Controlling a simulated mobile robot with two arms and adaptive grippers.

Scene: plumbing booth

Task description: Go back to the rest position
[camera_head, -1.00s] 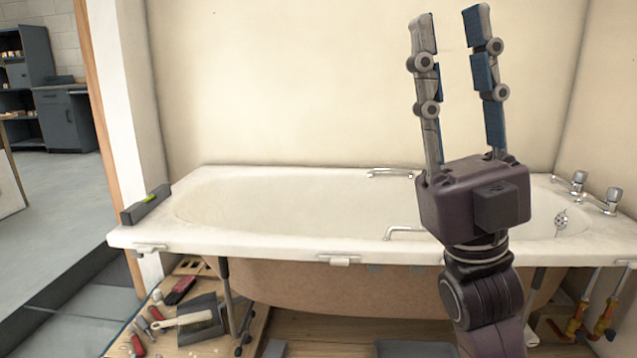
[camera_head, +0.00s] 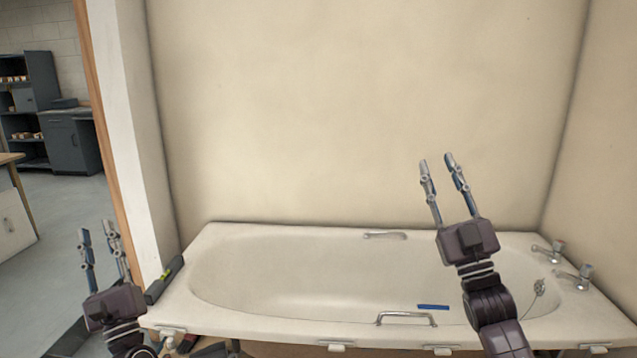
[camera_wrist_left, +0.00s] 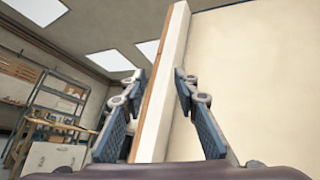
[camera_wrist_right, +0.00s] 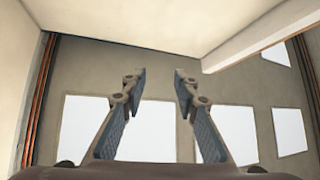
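My left gripper (camera_head: 97,230) stands upright at the lower left of the head view, beside the tub's left end. Its fingers are apart and empty, and they also show in the left wrist view (camera_wrist_left: 159,74). My right gripper (camera_head: 437,160) points up over the right part of the bathtub (camera_head: 290,285). Its fingers are apart with nothing between them, as the right wrist view (camera_wrist_right: 160,73) also shows. Neither gripper touches anything in view.
A spirit level (camera_head: 163,280) lies on the tub's left rim. A small blue strip (camera_head: 433,307) is near the front grab handle (camera_head: 405,318). Taps (camera_head: 572,280) stand at the right end. A grey cabinet (camera_head: 72,143) is far left. The wall behind the tub is bare.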

